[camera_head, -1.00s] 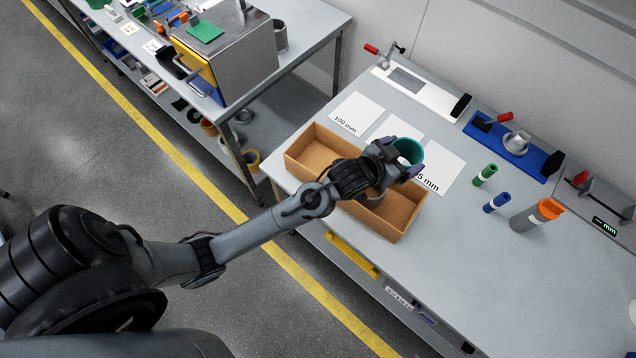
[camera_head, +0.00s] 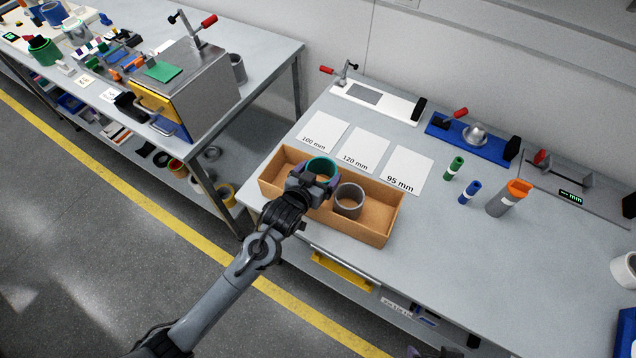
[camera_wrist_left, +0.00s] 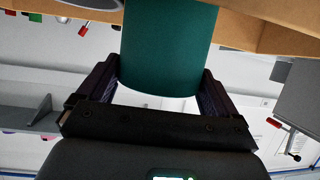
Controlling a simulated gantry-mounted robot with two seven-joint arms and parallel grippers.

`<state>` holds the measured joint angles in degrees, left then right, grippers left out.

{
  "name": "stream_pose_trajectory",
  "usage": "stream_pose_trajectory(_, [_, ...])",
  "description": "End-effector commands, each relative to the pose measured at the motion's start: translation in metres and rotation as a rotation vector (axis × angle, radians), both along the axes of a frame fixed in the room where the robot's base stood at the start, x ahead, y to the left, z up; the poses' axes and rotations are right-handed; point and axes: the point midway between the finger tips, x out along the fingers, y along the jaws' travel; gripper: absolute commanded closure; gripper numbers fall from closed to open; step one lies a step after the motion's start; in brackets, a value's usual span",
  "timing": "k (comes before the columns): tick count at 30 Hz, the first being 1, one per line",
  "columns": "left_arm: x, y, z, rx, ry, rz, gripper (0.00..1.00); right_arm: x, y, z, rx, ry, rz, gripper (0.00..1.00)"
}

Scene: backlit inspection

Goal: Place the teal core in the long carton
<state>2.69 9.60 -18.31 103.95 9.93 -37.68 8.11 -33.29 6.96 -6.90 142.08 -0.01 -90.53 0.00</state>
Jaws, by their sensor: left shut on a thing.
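The teal core (camera_head: 322,168) is a short hollow tube held upright in my left gripper (camera_head: 318,182), which is shut on it. In the head view it is over the middle of the long carton (camera_head: 376,236), left of a grey core (camera_head: 349,201) that stands in the carton. In the left wrist view the teal core (camera_wrist_left: 168,50) fills the space between the two fingers (camera_wrist_left: 158,95), with the carton's tan wall (camera_wrist_left: 265,35) beyond. Whether the core's lower edge touches the carton floor is hidden by the gripper. My right gripper is not in view.
Three white cards marked 100 mm (camera_head: 321,132), 120 mm (camera_head: 364,149) and 95 mm (camera_head: 407,170) lie behind the carton. Clamp fixtures line the back.

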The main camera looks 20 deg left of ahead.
Motion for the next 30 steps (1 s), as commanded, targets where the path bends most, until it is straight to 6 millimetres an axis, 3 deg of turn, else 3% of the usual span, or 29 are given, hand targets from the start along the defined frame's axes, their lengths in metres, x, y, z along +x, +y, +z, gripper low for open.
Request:
stream_pose_trajectory(12, [0.000, 0.000, -0.038, 0.001, 0.000, 0.000, 0.41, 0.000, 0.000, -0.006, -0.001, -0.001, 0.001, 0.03])
stream_pose_trajectory(30, [0.000, 0.000, -0.048, 0.001, 0.000, -0.001, 0.41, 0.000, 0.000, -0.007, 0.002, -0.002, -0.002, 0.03])
